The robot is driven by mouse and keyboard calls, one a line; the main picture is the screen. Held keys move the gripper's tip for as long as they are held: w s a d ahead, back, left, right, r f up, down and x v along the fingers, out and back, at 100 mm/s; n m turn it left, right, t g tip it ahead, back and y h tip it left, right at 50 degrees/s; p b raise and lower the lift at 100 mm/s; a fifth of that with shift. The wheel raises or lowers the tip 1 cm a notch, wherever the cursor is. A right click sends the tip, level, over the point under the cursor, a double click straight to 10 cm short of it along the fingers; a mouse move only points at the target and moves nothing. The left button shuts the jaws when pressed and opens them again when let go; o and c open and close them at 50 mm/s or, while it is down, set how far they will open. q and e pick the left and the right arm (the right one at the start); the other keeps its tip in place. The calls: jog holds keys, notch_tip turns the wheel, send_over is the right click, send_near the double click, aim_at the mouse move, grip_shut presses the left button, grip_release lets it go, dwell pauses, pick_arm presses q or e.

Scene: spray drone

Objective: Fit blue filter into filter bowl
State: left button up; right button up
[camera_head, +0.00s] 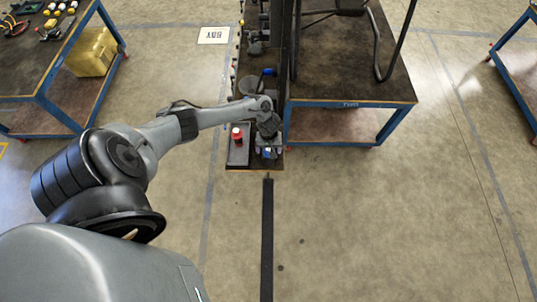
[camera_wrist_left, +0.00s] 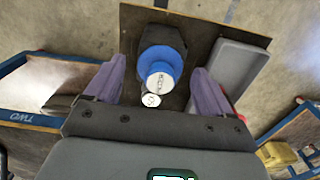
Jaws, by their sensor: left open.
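A round blue part with a white lettered top, which looks like the blue filter (camera_wrist_left: 160,56), sits between my left fingers in the left wrist view. It stands on or in a dark, many-sided piece (camera_wrist_left: 168,34) that may be the filter bowl; how deep it sits I cannot tell. My left gripper (camera_wrist_left: 158,72) is open, with one finger on each side of the blue part and gaps showing. In the head view the left gripper (camera_head: 269,139) is over the near end of the narrow bench, with a bit of blue below it. My right gripper is not in view.
A grey tray (camera_head: 232,157) with a red-topped item (camera_head: 237,133) lies left of the gripper. A small white-topped piece (camera_wrist_left: 151,100) is close to the blue part. A larger blue-framed table (camera_head: 345,103) stands to the right. The floor in front is clear.

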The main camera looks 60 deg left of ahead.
pick_arm(q)
jog(key=shift+c, duration=0.2)
jog(key=c, duration=1.4)
jog(key=shift+r, duration=0.15)
jog(key=shift+r+p, duration=1.2)
jog(key=shift+p, duration=0.45)
jog(key=shift+r+p, duration=1.5)
jog(key=shift+p, duration=0.3)
jog(key=shift+r, duration=0.15)
jog(key=shift+r+p, duration=0.15)
jog(key=shift+p, duration=0.2)
